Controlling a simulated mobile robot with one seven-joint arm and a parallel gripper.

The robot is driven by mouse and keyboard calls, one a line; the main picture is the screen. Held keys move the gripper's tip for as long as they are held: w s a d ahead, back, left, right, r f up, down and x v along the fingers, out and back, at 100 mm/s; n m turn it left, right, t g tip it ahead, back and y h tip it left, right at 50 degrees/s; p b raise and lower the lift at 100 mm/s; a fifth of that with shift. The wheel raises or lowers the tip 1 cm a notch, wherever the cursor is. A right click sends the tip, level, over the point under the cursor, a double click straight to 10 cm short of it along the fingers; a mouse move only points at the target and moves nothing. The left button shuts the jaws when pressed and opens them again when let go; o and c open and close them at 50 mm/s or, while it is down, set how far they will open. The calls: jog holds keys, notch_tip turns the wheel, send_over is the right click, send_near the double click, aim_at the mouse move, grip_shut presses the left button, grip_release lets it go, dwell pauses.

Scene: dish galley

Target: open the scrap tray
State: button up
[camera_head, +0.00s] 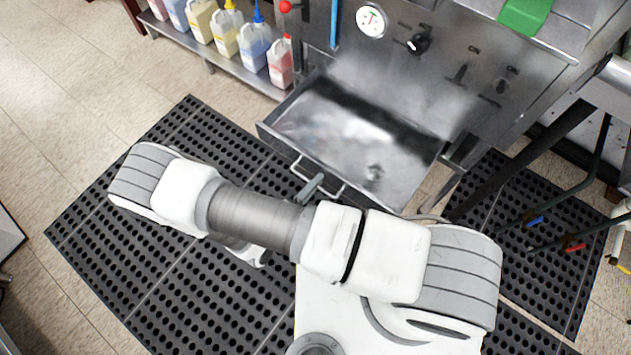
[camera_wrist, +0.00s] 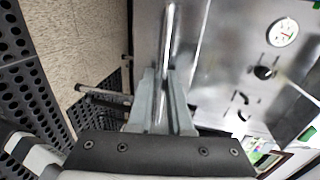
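The scrap tray (camera_head: 350,135) is a steel drawer under the machine front. It stands well out from the front, and its inside shows from above. Its bar handle (camera_head: 334,193) is on the near front face. My gripper (camera_head: 313,186) is at the middle of this handle. In the wrist view, the two fingers of my gripper (camera_wrist: 163,98) are close together, with a bright bar (camera_wrist: 169,40) running between them. They look shut on the handle. The exact contact is partly hidden by the fingers.
Several jugs (camera_head: 226,30) stand on a low shelf left of the tray. A gauge (camera_head: 372,20) and black knob (camera_head: 418,43) are on the panel above. Black perforated mats (camera_head: 130,240) cover the floor. Pipes with blue and red valves (camera_head: 574,248) are at right.

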jog(key=shift+o, duration=0.3)
jog(key=p+v, duration=0.2)
jog(key=v, duration=1.5)
jog(key=shift+s+p, duration=0.2)
jog(key=shift+p, duration=0.15)
jog(key=shift+a+r, duration=0.1)
jog(key=w+d+r+m+g, duration=0.3)
jog(key=w+r+m+g, duration=0.1)
jog(key=r+m, duration=0.45)
jog(key=w+d+r+m+g+y, duration=0.1)
jog(key=w+d+r+m+g, duration=0.3)
jog(key=r+m, duration=0.45)
jog(key=w+d+r+m+g, duration=0.2)
jog(key=w+r+m+g, duration=0.25)
jog(key=r+m, duration=0.35)
jog(key=s+d+r+m+t+y, duration=0.2)
jog(key=d+r+m+t+y, duration=0.15)
jog(key=d+r+m, duration=0.65)
jog(key=s+d+r+m+t+y, duration=0.2)
jog(key=d+r+m+y, duration=0.35)
jog(key=r+m, duration=0.5)
notch_tip(320, 180, up, 19)
jog(key=m+p, duration=0.1)
jog(key=p, duration=1.9)
jog(key=shift+s+f+h, duration=0.15)
jog(key=shift+s+h, duration=0.1)
jog(key=shift+h, duration=0.15)
